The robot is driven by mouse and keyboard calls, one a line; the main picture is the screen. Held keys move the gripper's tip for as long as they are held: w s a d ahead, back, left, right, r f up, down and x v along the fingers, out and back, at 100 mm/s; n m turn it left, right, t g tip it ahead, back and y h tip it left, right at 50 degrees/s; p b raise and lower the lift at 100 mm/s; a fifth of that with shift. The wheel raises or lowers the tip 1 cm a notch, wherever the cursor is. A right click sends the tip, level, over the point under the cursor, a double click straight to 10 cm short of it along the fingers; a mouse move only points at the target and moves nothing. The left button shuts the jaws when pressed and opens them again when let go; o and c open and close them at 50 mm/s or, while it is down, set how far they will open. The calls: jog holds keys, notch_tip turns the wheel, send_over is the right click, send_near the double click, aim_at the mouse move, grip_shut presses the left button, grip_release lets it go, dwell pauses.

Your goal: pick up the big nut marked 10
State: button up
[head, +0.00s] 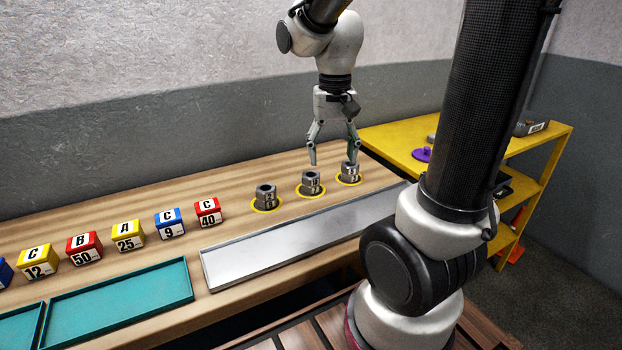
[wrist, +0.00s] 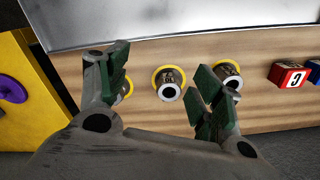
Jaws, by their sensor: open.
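Three grey steel nuts stand on yellow rings on the wooden bench. The middle nut (head: 311,184) carries a small label that seems to read 10, upside down in the wrist view (wrist: 170,79); I cannot be sure of it. The left nut (head: 266,196) and the right nut (head: 349,173) have labels too small to read surely. My gripper (head: 332,161) is open and empty, pointing down above the middle and right nuts. In the wrist view the middle nut shows between my green-padded fingers (wrist: 165,78), which partly cover the other two nuts.
A long metal tray (head: 290,238) lies along the bench front. Lettered blocks (head: 129,237) stand in a row to the left, behind teal trays (head: 122,302). A yellow shelf (head: 385,137) with a purple part (head: 422,154) is at the right. Bare bench lies behind the nuts.

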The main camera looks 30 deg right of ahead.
aim_at(311, 174)
jog(key=w+f+m, duration=0.1)
jog(key=w+m, duration=0.1)
jog(key=w+f+m, duration=0.1)
jog(key=w+m, duration=0.3)
jog(key=shift+a+f+m+g, duration=0.3)
jog(key=shift+f, duration=0.1)
jog(key=m, duration=0.1)
jog(key=w+m, duration=0.1)
jog(key=shift+w+r+m, duration=0.25)
jog(key=shift+r+m, duration=0.05)
jog(key=shift+m, duration=0.1)
jog(key=shift+w+r+m, duration=0.3)
jog(key=shift+m, duration=0.7)
jog(key=shift+f+m, duration=0.1)
jog(key=shift+m, duration=1.1)
jog(key=shift+f, duration=0.25)
notch_tip(311, 174, down, 7)
jog(key=shift+a+f, duration=0.1)
jog(key=shift+a, duration=0.05)
jog(key=c, duration=1.2)
